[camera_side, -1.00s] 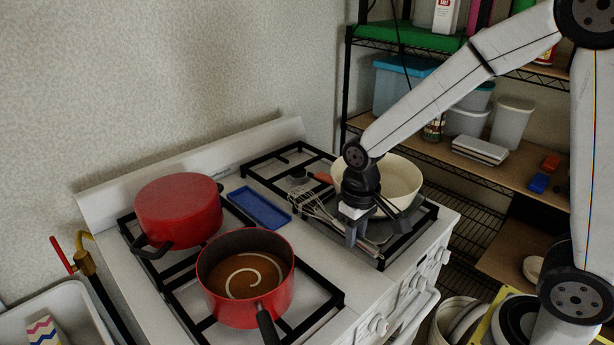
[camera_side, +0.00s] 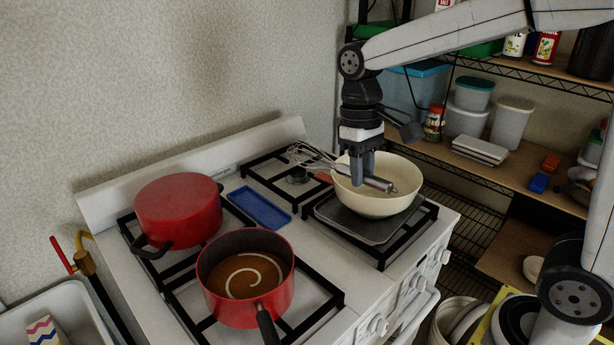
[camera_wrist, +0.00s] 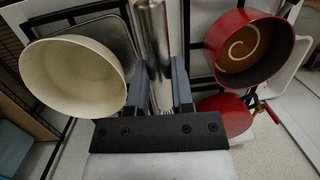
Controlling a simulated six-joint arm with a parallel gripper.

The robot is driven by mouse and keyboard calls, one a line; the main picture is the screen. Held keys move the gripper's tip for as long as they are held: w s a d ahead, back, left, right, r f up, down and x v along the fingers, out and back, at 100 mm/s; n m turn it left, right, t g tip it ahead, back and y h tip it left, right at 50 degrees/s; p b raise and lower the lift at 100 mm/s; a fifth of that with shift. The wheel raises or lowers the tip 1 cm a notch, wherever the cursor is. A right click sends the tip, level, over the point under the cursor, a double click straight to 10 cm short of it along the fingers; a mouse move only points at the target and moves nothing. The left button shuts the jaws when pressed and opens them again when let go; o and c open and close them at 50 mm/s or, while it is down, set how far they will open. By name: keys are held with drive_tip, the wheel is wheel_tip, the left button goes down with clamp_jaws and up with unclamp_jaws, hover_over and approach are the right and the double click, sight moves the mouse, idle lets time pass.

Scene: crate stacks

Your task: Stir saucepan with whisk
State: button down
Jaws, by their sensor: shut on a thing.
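My gripper (camera_side: 362,178) is shut on the metal handle of the whisk (camera_side: 379,184). It holds the whisk raised, roughly level, in front of the cream pan in the side view. The wire end points left, toward the back of the stove. The open red saucepan (camera_side: 218,303) sits on the front left burner, with brown liquid and a pale swirl inside. It also shows at upper right in the wrist view (camera_wrist: 213,42). The whisk is apart from it.
A red pot (camera_side: 180,205), apparently upside down or covered, stands behind the saucepan. A blue tray (camera_side: 260,208) lies mid-stove. The cream pan (camera_side: 372,207) sits on a grey tray (camera_side: 345,225) at right. Wire shelves (camera_side: 520,70) with containers stand behind.

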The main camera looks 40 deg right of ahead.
wheel_tip(320, 180, up, 15)
drive_tip(key=g+y, duration=0.1)
drive_tip(key=g, duration=0.2)
drive_tip(key=w+a+m+g+y, duration=0.2)
drive_tip(key=a+m+g+y, duration=0.45)
drive_tip(key=a, duration=1.25)
wheel_tip(320, 180, down, 5)
drive_tip(key=shift+r+n+t+y, duration=0.15)
drive_tip(key=shift+n+t+y, duration=0.4)
drive_tip(key=shift+t+y, duration=0.55)
drive_tip(key=shift+s+f, duration=2.4)
drive_tip(key=shift+f, duration=0.05)
drive_tip(key=w+f, duration=0.5)
drive_tip(key=f, duration=0.3)
drive_tip(key=shift+f, duration=0.35)
